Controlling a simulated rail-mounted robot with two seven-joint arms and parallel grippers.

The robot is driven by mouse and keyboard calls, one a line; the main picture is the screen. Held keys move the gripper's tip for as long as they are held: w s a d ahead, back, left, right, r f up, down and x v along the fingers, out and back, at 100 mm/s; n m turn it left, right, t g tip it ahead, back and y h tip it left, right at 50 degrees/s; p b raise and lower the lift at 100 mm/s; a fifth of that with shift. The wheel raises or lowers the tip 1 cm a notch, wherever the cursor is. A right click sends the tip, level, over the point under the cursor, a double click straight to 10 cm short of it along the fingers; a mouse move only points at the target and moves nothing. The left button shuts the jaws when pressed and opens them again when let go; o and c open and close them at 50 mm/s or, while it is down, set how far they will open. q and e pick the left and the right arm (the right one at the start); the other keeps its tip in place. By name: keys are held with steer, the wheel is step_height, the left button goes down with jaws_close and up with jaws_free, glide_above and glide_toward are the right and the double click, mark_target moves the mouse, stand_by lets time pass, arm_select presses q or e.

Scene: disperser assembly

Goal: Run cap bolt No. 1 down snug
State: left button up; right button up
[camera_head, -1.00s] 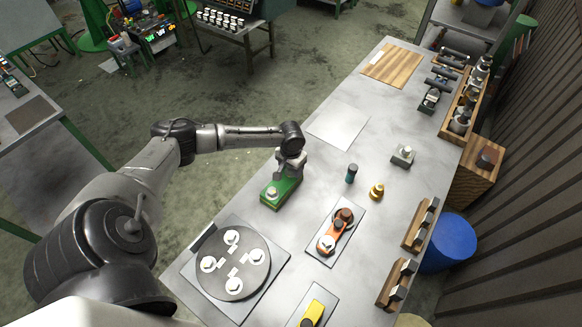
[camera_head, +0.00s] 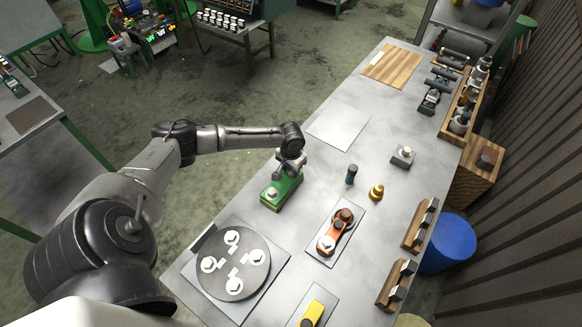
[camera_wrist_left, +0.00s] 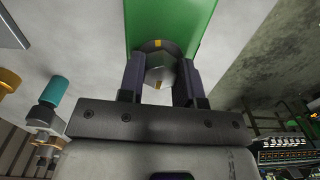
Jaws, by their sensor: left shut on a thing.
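A green block-shaped unit (camera_head: 284,196) lies on the workbench near its left edge, with a pale round part (camera_head: 271,192) on its near end. My left gripper (camera_head: 285,176) points down at the unit's far end. In the left wrist view the two dark fingers (camera_wrist_left: 160,80) are shut on a grey hex bolt head (camera_wrist_left: 160,66) with yellow marks, in front of the green face (camera_wrist_left: 168,20). The bolt's shank is hidden, so how far it sits in is not visible. No number shows on it. My right gripper is not in view.
A dark round plate with pale parts (camera_head: 233,287) lies at the near left. An orange part on a tray (camera_head: 332,235), a teal-topped dark cylinder (camera_head: 351,174) and a brass piece (camera_head: 376,192) stand to the right. The bench (camera_head: 315,180) just right of the unit is clear.

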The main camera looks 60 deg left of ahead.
arm_select(q)
steer(key=shift+r+m+p, duration=0.2)
steer(key=shift+m+p, duration=0.7)
steer(key=shift+m, duration=0.1)
steer(key=shift+m+p, duration=0.55)
steer(key=shift+m, duration=0.35)
steer(key=m+p, duration=0.1)
steer(key=m, duration=0.1)
steer(key=shift+m, duration=0.3)
steer(key=m, duration=0.2)
steer(key=shift+f+m+p, duration=0.1)
steer(key=shift+m+p, duration=0.3)
steer(key=m, duration=0.2)
steer(key=shift+m, duration=0.3)
steer(key=m, duration=0.2)
steer(key=shift+m, duration=0.4)
steer(key=m, duration=0.3)
steer(key=shift+m, duration=0.8)
